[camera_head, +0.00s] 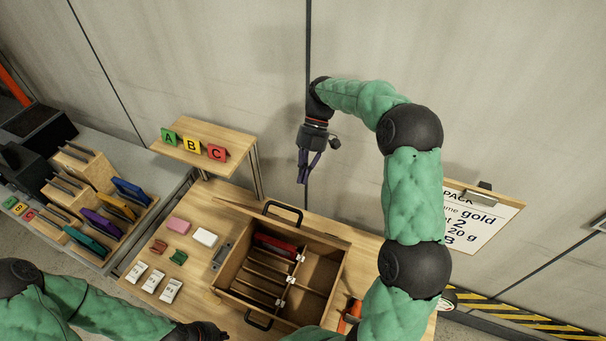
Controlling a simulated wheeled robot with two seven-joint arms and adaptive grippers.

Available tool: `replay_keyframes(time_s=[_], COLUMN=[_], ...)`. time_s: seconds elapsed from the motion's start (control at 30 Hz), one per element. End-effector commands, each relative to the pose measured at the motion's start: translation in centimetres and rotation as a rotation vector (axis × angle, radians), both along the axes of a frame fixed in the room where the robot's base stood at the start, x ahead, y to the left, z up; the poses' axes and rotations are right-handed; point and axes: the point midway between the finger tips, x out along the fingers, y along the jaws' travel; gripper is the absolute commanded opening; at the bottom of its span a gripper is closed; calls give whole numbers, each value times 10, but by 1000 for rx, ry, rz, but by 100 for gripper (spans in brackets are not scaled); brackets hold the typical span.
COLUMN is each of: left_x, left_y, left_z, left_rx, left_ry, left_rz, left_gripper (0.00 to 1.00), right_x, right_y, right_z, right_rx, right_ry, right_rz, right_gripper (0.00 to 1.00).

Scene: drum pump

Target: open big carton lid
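A brown box (228,287) with inner dividers stands on the wooden table, its top open to view. It has black handles at its far end (285,207) and near end (259,321). A long brown panel (330,236) runs along its far side; I cannot tell whether this is a lid. A red item (275,245) lies inside. My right gripper (305,181) hangs in the air beyond the box, near the wall, fingers pointing down with tips close together, empty. My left gripper (222,333) is low at the bottom edge, left of the near handle; its fingers are unclear.
Small pink, white, brown and green blocks and several white packets (154,281) lie left of the box. A shelf (207,148) with A, B, C tiles rises behind. A grey bench (60,218) with tool holders is at left. A sign (480,222) stands at right.

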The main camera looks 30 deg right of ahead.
Motion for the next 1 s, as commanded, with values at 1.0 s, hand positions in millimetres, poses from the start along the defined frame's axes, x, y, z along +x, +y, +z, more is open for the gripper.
replay_keyframes(time_s=[1.0], left_x=[0], left_y=[0], left_z=[0], left_rx=[0], left_ry=[0], left_rz=[0], left_gripper=[0], right_x=[6], right_y=[-7], right_z=[11], right_rx=[-1], right_ry=[-2], right_rz=[-1], right_gripper=[0])
